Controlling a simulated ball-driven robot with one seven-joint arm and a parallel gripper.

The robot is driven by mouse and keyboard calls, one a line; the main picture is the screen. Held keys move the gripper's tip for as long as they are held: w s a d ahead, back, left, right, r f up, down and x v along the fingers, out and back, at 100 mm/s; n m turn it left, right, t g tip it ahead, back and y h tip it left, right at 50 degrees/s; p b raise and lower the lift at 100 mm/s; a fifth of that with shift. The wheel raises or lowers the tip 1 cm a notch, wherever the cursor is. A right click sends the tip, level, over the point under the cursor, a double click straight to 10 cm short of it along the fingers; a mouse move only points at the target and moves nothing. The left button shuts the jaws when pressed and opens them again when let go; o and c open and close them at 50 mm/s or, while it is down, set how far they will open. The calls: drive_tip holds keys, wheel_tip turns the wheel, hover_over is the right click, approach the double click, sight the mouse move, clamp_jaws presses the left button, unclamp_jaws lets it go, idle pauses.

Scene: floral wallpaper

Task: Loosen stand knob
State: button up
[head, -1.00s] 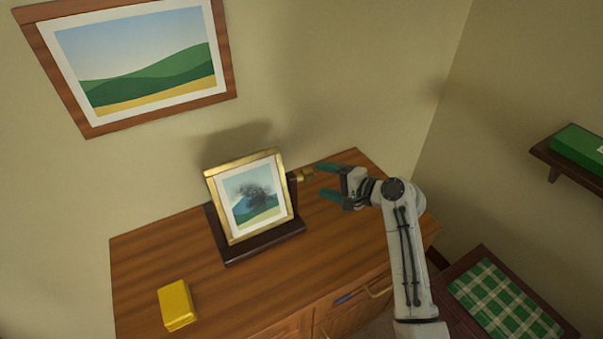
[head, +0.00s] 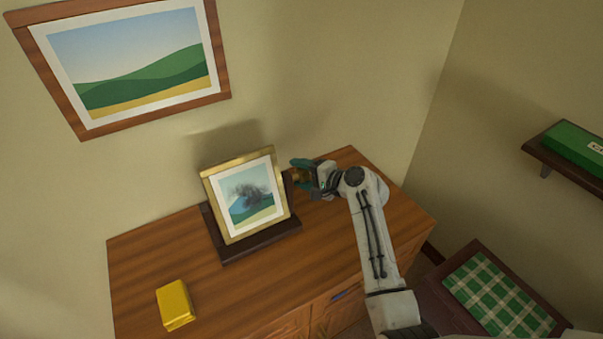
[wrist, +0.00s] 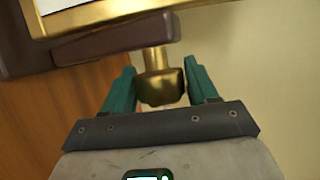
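The picture stand is a dark wooden base and upright (head: 262,244) holding a gold-framed landscape (head: 246,196) on the dresser. Its brass knob (wrist: 160,86) sticks out from the stand's right side on a short shaft. In the head view, the knob (head: 298,176) is largely covered by my gripper (head: 301,171). In the wrist view, my gripper's green fingers (wrist: 160,75) stand on either side of the knob. They look open around it, with narrow gaps; firm contact is not visible.
A yellow box (head: 175,305) lies at the dresser's front left. The wooden dresser top (head: 350,240) is otherwise clear. A large framed picture (head: 130,65) hangs on the wall. A shelf with a green box (head: 575,147) is at right, above a checked-cloth seat (head: 498,293).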

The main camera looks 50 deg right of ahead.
drive_tip(key=c, duration=0.6)
drive_tip(key=shift+c, duration=0.2)
drive_tip(key=shift+f+b, duration=0.2)
drive_tip(key=shift+b, duration=0.4)
drive_tip(key=shift+f+t+b, duration=0.1)
drive_tip(key=shift+t+b, duration=0.2)
drive_tip(key=shift+b, duration=0.15)
drive_tip(key=n+t+b, duration=0.1)
drive_tip(key=t+b, duration=0.1)
drive_tip(key=b, duration=0.5)
drive_tip(key=shift+f, duration=0.2)
drive_tip(key=n+t+b, duration=0.1)
drive_tip(key=t+b, duration=0.1)
drive_tip(key=b, duration=0.4)
drive_tip(key=t+b, duration=0.2)
drive_tip(key=b, duration=0.5)
drive_tip(key=shift+n+y, duration=0.4)
drive_tip(key=t+b, duration=0.1)
drive_tip(key=b, duration=0.3)
drive_tip(key=shift+r+n+y+b, duration=0.25)
drive_tip(key=shift+n+y+b, duration=0.05)
drive_tip(key=shift+n, duration=0.1)
drive_tip(key=shift+b, duration=0.4)
drive_tip(key=shift+r+t+b, duration=0.35)
drive_tip(key=shift+t+b, duration=0.05)
drive_tip(key=shift+b, duration=0.25)
